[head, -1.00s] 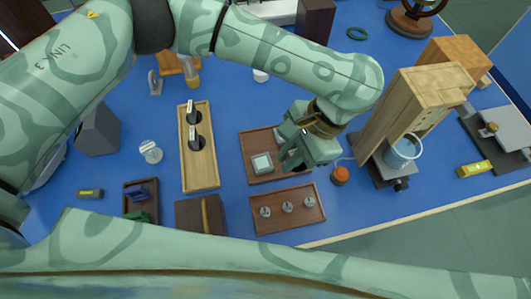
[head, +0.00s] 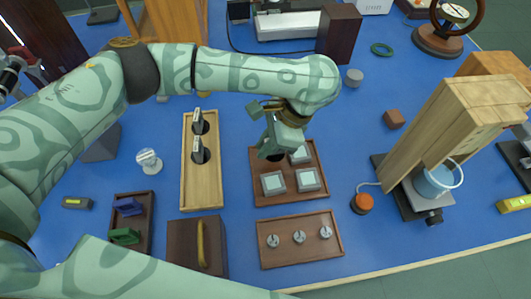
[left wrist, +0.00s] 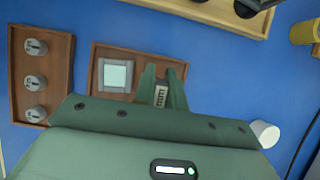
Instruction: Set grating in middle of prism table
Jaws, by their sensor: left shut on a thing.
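Square pale-faced, grey-framed plates, which look like gratings, lie in a brown tray (head: 289,198): front left (head: 274,183), front right (head: 309,180) and back right (head: 300,156). My left gripper (head: 271,150) is over the tray's back-left part. In the left wrist view its fingers (left wrist: 162,82) are shut on a small grey piece with a printed face (left wrist: 160,96), probably a grating. One square plate (left wrist: 115,75) lies beside it in that view. The gripper hides the held piece in the head view. I cannot make out a prism table for certain. My right gripper is not in view.
A tray with three metal knobs (head: 299,253) lies in front. A long wooden holder (head: 203,190) with two black mounts stands left. Blue bench is clear behind the tray.

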